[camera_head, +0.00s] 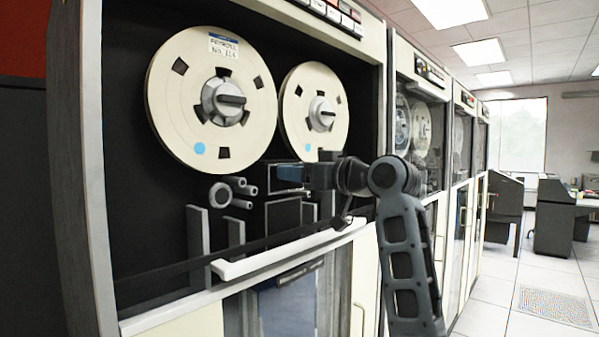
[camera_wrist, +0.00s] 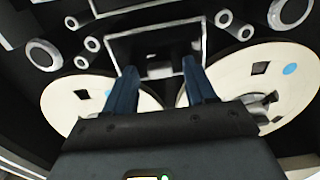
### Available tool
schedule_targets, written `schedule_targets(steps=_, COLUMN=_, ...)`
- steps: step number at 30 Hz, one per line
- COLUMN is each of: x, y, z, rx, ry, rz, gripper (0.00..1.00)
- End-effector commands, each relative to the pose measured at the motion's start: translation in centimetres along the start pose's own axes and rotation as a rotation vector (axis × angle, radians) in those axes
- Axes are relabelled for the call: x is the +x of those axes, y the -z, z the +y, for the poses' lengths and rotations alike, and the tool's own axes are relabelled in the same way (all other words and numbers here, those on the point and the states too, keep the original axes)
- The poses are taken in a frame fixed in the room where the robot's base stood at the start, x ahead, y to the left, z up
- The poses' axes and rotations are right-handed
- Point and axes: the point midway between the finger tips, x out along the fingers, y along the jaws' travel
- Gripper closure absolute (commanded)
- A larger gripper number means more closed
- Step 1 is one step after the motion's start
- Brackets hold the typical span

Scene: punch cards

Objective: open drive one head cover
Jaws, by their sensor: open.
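Drive one is the nearest cabinet, with a large cream reel (camera_head: 212,132) and a second reel (camera_head: 299,112) on its dark face. In the wrist view, a dark box with pale edges, which looks like the head cover (camera_wrist: 152,45), sits between the rollers; it appears closed. In the head view, my gripper and arm partly hide that area below the reels. My gripper (camera_head: 292,173) is in front of it, below the right reel. In the wrist view, my gripper (camera_wrist: 160,66) is open, its two blue-grey fingers apart and empty. I cannot tell whether they touch the cover.
Guide rollers (camera_head: 221,194) and upright grey plates (camera_head: 198,248) stand left of the gripper. A pale ledge (camera_head: 280,255) with a handle-like bar runs below. More tape cabinets (camera_head: 413,70) line the right. The tiled floor (camera_head: 490,290) at right is open.

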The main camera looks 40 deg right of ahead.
Motion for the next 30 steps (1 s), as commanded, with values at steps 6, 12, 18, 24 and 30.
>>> schedule_targets(steps=6, x=-0.02, y=-0.02, z=0.00, rx=0.000, ry=0.000, rz=0.000, gripper=0.56)
schedule_targets(steps=12, x=-0.03, y=-0.03, z=0.01, rx=0.000, ry=0.000, rz=-0.001, gripper=0.75)
schedule_targets(steps=18, x=-0.04, y=-0.04, z=0.01, rx=0.000, ry=0.000, rz=-0.001, gripper=0.94)
schedule_targets(steps=24, x=-0.05, y=-0.14, z=0.01, rx=0.000, ry=0.000, rz=0.003, gripper=1.00)
schedule_targets(steps=30, x=-0.21, y=-0.66, z=0.00, rx=0.001, ry=0.000, rz=0.040, gripper=1.00)
